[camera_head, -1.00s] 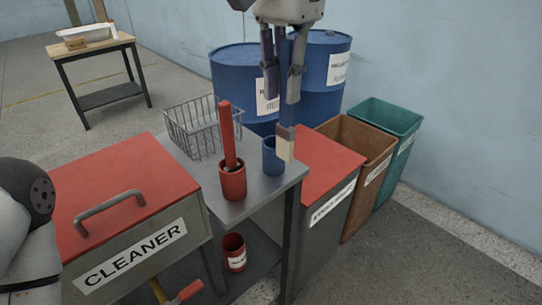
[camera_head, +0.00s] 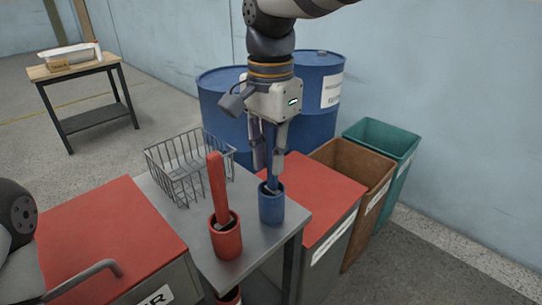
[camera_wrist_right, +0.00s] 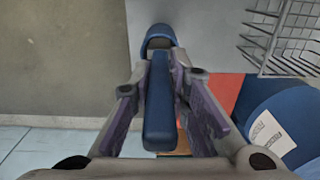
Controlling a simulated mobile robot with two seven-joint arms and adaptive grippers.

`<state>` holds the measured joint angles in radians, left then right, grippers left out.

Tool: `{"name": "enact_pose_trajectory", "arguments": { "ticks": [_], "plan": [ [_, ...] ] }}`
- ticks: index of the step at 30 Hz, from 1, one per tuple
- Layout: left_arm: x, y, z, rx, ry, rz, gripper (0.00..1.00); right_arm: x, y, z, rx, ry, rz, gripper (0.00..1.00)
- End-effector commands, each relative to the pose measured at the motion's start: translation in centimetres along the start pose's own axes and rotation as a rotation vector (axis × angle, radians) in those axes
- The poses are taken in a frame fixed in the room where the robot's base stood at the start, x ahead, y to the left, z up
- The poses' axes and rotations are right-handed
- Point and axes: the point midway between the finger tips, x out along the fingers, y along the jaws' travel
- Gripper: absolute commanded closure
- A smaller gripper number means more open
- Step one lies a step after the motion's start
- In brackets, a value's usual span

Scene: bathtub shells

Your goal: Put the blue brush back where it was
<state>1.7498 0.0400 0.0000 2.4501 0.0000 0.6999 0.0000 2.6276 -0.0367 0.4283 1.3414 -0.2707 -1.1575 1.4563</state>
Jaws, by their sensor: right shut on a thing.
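The blue brush shows as a blue handle (camera_head: 270,150) in the head view, upright with its lower end inside the blue cup (camera_head: 271,208) on the grey metal table (camera_head: 205,265). My right gripper (camera_head: 268,160) points down above the cup and is shut on the handle. In the right wrist view the handle (camera_wrist_right: 158,105) lies between both fingers, and the blue cup (camera_wrist_right: 159,38) is just beyond it. The brush's bristles are hidden in the cup. My left gripper is out of view; only part of my left arm shows at the left edge.
A red cup (camera_head: 226,240) with a red-handled brush (camera_head: 217,185) stands left of the blue cup. A wire basket (camera_head: 185,165) sits behind them. Blue barrels (camera_head: 225,112), a red-topped bin (camera_head: 310,195), a brown bin (camera_head: 355,165) and a green bin (camera_head: 385,145) stand around the table.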

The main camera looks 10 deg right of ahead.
Motion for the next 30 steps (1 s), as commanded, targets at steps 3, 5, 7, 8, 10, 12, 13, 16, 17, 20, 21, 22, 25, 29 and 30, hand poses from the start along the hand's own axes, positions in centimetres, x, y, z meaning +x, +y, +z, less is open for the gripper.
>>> {"name": "enact_pose_trajectory", "arguments": {
  "ticks": [3,5,7,8,10,12,13,16,17,20,21,22,25,29,30],
  "plan": [
    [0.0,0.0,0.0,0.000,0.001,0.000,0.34,-0.1,0.0,0.0,0.000,0.001,-0.003,1.00],
    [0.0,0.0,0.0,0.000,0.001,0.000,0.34,-0.1,0.0,0.0,0.000,0.001,-0.003,1.00],
    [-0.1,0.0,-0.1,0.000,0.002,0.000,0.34,0.0,0.0,0.0,0.000,0.002,-0.002,1.00],
    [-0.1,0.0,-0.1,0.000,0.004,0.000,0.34,0.1,0.0,0.0,0.000,0.002,-0.002,1.00],
    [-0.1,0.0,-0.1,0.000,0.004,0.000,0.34,0.2,0.0,0.0,0.000,0.002,-0.002,0.77],
    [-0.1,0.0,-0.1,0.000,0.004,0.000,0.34,0.2,0.0,0.0,0.000,0.002,-0.002,0.64],
    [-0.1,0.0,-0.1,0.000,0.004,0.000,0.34,0.2,0.0,0.0,0.000,0.002,-0.002,0.64],
    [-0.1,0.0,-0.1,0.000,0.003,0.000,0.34,0.2,0.0,0.0,0.000,0.002,-0.002,0.64],
    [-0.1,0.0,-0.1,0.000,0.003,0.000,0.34,0.2,0.0,0.0,0.000,0.001,-0.002,0.64],
    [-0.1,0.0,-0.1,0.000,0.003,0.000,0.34,0.1,0.0,0.0,0.000,0.001,-0.002,0.64],
    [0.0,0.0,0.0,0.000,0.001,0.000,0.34,0.0,-0.1,0.0,0.000,0.001,-0.002,0.64],
    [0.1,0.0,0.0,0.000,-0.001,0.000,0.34,-0.2,-0.1,0.0,0.000,0.001,-0.002,0.64],
    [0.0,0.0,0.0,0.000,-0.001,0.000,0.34,-2.1,-0.1,-0.1,0.000,0.005,-0.005,0.64],
    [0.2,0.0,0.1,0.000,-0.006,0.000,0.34,-5.7,-0.2,-0.1,0.001,0.004,-0.006,0.64],
    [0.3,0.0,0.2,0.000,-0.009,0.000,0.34,-6.8,-0.2,-0.1,0.000,0.003,-0.006,0.64]
  ]
}}
